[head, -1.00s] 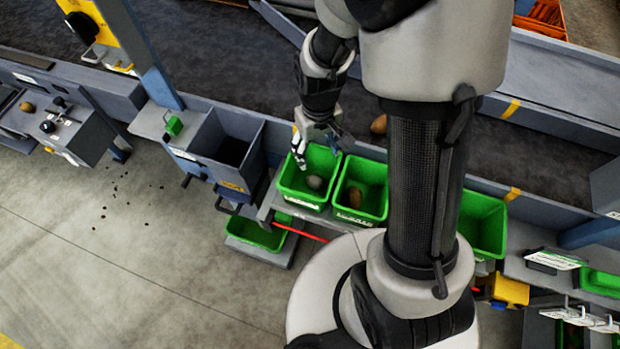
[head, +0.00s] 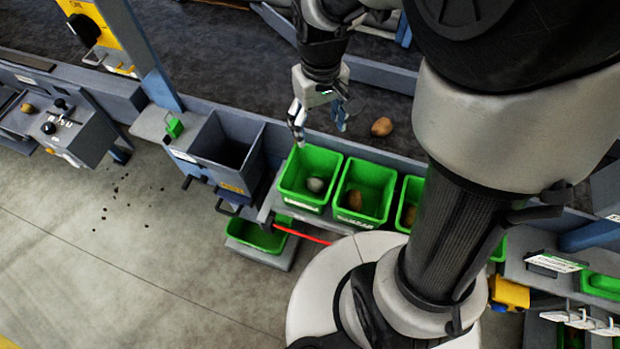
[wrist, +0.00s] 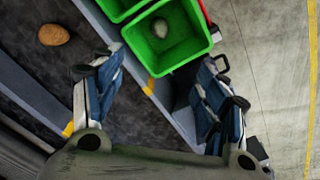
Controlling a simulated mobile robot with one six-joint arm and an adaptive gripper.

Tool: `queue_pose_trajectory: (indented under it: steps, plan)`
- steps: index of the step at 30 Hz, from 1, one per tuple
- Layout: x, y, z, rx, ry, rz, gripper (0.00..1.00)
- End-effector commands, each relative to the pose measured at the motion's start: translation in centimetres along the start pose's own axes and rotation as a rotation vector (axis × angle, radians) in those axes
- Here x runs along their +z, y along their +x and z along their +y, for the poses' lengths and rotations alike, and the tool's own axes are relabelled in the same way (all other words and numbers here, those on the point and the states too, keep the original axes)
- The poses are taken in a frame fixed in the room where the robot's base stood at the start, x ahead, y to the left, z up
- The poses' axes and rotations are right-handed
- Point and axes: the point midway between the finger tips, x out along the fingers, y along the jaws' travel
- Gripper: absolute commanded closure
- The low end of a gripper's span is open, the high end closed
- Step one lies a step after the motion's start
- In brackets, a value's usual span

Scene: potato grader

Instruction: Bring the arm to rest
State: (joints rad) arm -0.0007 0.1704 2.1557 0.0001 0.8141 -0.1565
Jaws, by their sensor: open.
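My gripper (head: 320,120) is open and empty in the head view. It hangs above the belt edge, just behind and above the left green bin (head: 309,178), with its fingers pointing down. In the wrist view my gripper (wrist: 160,100) shows its two fingers spread wide with nothing between them. The left green bin also shows in the wrist view (wrist: 183,62), with a greyish lump (wrist: 159,28) in it. My arm crosses the right half of the head view and hides part of the bins.
A potato (head: 381,127) lies on the dark belt (head: 250,70) behind the bins; it also shows in the wrist view (wrist: 54,35). The middle green bin (head: 372,180) holds a brown potato. A grey-blue hopper (head: 228,150) stands left of the bins.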

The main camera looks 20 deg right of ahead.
Motion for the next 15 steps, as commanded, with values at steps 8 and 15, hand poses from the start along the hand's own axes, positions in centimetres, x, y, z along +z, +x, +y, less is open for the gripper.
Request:
queue_pose_trajectory:
  steps: [8,15]
  plan:
    - [0.02,-1.24,0.00,0.000,0.000,-0.001,0.33]
    - [0.01,-1.20,0.00,0.000,0.000,-0.001,0.33]
